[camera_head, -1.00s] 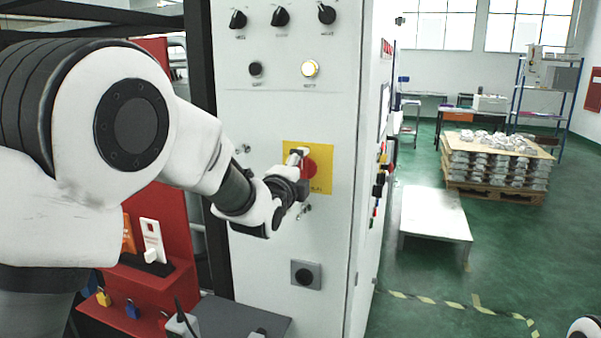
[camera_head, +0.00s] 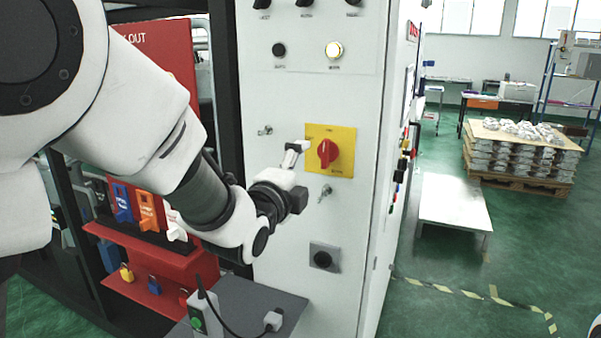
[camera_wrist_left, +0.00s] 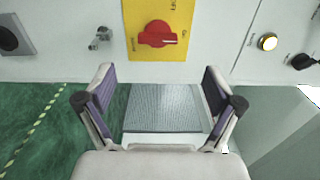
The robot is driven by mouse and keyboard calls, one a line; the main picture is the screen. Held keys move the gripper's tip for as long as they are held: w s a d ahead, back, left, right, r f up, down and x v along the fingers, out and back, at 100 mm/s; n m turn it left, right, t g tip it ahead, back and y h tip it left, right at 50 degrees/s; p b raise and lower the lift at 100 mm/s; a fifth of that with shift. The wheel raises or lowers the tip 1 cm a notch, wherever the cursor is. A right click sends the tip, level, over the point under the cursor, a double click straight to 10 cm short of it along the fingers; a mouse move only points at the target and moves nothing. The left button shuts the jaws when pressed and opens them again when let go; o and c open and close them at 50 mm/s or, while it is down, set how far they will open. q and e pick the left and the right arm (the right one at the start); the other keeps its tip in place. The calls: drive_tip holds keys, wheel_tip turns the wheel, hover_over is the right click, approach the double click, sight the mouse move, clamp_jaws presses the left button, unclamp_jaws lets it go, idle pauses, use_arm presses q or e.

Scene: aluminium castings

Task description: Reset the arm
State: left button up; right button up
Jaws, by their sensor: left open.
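My left gripper (camera_head: 297,150) is in front of the white control cabinet (camera_head: 285,105), just left of the red rotary switch (camera_head: 328,153) on its yellow plate (camera_head: 345,135). In the left wrist view my left gripper (camera_wrist_left: 160,95) has its two fingers spread apart with nothing between them. There the red switch (camera_wrist_left: 158,34) lies beyond the fingertips, apart from them, with its handle lying across the picture. In the head view the handle is upright. My right gripper is not in view.
A red lockout board (camera_head: 165,60) with coloured locks stands left of the cabinet. A grey shelf (camera_head: 250,300) with a cabled box is below my left arm. A low white platform (camera_head: 453,205) and a pallet of castings (camera_head: 520,155) stand right on open green floor.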

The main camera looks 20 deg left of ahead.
use_arm(q)
drive_tip(key=shift+f, duration=0.1)
drive_tip(key=shift+s, duration=0.1)
drive_tip(key=s+a+f+n+g, duration=0.1)
drive_tip(key=s+f+g, duration=0.15)
drive_tip(key=f, duration=0.95)
drive_tip(key=s+f+g, duration=0.1)
drive_tip(key=f+g, duration=0.2)
drive_tip(key=f, duration=1)
drive_tip(key=s+a+f+n+g, duration=0.1)
drive_tip(key=s+f+g, duration=0.15)
drive_tip(key=f, duration=0.95)
drive_tip(key=s+a+f+n+g, duration=0.1)
drive_tip(key=s+f+n+g, duration=0.45)
drive_tip(key=s+f, duration=0.95)
drive_tip(key=s+f+n+g, duration=0.4)
drive_tip(key=s+n, duration=0.7)
drive_tip(key=s, duration=0.2)
drive_tip(key=shift+a+n+y, duration=0.25)
drive_tip(key=shift+n+y, duration=0.05)
drive_tip(key=shift+n, duration=0.05)
